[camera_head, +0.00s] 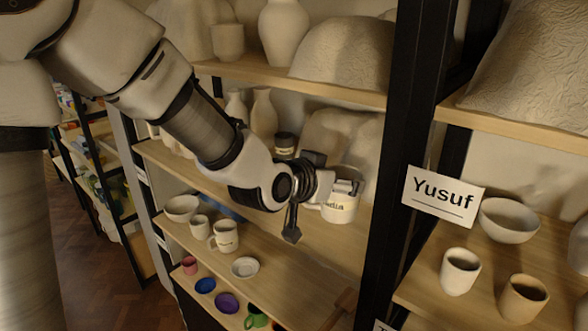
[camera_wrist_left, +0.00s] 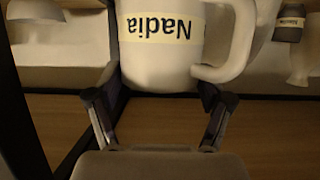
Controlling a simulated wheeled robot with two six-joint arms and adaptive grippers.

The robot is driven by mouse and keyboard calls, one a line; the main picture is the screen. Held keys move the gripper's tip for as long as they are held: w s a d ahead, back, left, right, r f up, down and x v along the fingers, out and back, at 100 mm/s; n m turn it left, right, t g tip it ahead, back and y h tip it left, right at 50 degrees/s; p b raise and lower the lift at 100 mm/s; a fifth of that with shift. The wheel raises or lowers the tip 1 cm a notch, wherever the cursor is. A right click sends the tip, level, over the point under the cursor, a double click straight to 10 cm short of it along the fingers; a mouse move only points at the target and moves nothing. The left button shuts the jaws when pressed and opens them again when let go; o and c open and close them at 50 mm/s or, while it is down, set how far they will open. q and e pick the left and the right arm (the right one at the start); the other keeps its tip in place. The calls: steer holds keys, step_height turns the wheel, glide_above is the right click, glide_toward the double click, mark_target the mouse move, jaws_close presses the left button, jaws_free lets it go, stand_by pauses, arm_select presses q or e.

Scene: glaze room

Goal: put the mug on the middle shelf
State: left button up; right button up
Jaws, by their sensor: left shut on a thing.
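A white mug (camera_head: 341,207) with a "Nadia" label is held by my left gripper (camera_head: 322,200) at the shelf board with the dark-lidded jar, left of a black post. In the left wrist view the mug (camera_wrist_left: 160,60) sits between the two fingers of my left gripper (camera_wrist_left: 158,118), its label upside down and its handle to the right. The gripper is shut on it. I cannot tell whether the mug's base touches the board (camera_head: 165,158). My right gripper is not in view.
A black post (camera_head: 398,150) with a "Yusuf" sign (camera_head: 443,194) stands close to the mug's right. A dark jar (camera_head: 285,144) and pale vases (camera_head: 263,112) stand behind my gripper. An upper board (camera_head: 285,80) lies above. Bowls and mugs stand on the lower board (camera_head: 195,247).

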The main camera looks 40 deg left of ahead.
arm_select(q)
steer(key=w+a+f, duration=0.1)
steer(key=a, duration=0.3)
steer(key=w+a+f, duration=0.1)
steer(key=a, duration=0.3)
steer(key=w+a+f+p, duration=0.1)
steer(key=a+f, duration=0.1)
steer(key=a, duration=0.1)
steer(key=shift+w+a, duration=0.3)
steer(key=shift+a, duration=0.2)
steer(key=shift+w+f, duration=0.15)
steer(key=shift+w, duration=0.05)
steer(key=o, duration=1.4)
steer(key=shift+w+f, duration=0.2)
steer(key=shift+w, duration=0.1)
steer(key=shift+s+r, duration=0.2)
steer(key=shift+s, duration=0.1)
steer(key=shift+r, duration=0.1)
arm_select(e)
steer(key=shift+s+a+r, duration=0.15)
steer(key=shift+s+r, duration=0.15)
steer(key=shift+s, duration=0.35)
